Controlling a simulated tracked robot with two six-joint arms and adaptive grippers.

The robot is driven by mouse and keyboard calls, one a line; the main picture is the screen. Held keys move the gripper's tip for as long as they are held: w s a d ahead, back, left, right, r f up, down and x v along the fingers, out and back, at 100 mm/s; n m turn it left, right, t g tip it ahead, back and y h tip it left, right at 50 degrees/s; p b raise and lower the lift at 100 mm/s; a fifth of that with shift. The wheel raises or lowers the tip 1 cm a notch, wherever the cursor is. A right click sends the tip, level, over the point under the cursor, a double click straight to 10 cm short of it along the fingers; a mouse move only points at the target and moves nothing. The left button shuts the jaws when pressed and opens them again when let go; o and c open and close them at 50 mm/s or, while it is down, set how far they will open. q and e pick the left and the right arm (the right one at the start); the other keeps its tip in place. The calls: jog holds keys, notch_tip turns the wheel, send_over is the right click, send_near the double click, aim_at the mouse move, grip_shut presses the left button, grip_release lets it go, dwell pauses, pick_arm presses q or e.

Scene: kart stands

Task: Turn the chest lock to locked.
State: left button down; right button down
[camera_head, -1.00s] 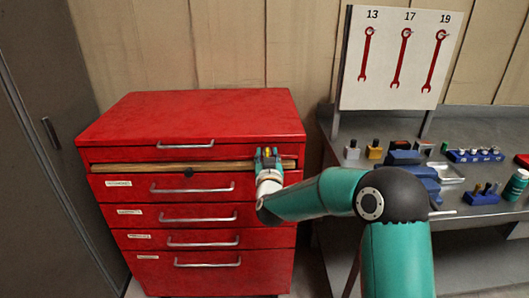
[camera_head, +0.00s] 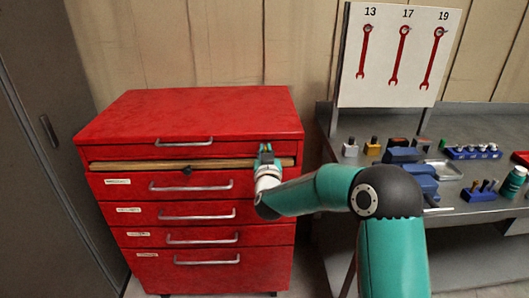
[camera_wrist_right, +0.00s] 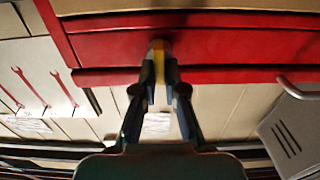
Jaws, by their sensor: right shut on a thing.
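The red tool chest (camera_head: 200,115) stands left of centre in the head view. My right gripper (camera_head: 266,149) is at the right end of its front, near the top drawer. In the right wrist view, my right gripper (camera_wrist_right: 158,68) is shut on a small part with a yellow and grey end (camera_wrist_right: 158,48), which I take to be the chest lock. The fingers hide much of it, and its setting cannot be read. In the head view the gripper covers it. My left gripper is not in view.
A wooden strip (camera_head: 135,165) runs across the chest front, with a small dark knob (camera_head: 187,171) below it. Drawer handles (camera_head: 190,187) stick out lower down. A grey workbench (camera_head: 345,176) with tools stands to the right. A grey cabinet (camera_head: 35,180) stands at the left.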

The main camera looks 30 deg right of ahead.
jog(key=shift+w+a+n, duration=0.1)
jog(key=shift+a+n, duration=0.05)
jog(key=shift+n, duration=0.15)
jog(key=shift+w+a+f+n+p, duration=0.2)
jog(key=shift+n+p, duration=0.4)
jog(key=shift+n, duration=2.35)
jog(key=shift+w+a+f+n+p, duration=0.1)
jog(key=shift+a+f+n+p, duration=0.3)
jog(key=shift+n, duration=2.5)
jog(key=shift+w+a+n+p, duration=0.1)
jog(key=shift+n+p, duration=0.65)
jog(key=shift+n, duration=2.2)
jog(key=c, duration=1.2)
grip_release()
jog(key=shift+w+f, duration=0.1)
jog(key=shift+f, duration=0.05)
jog(key=shift+c, duration=0.2)
jog(key=shift+d, duration=0.15)
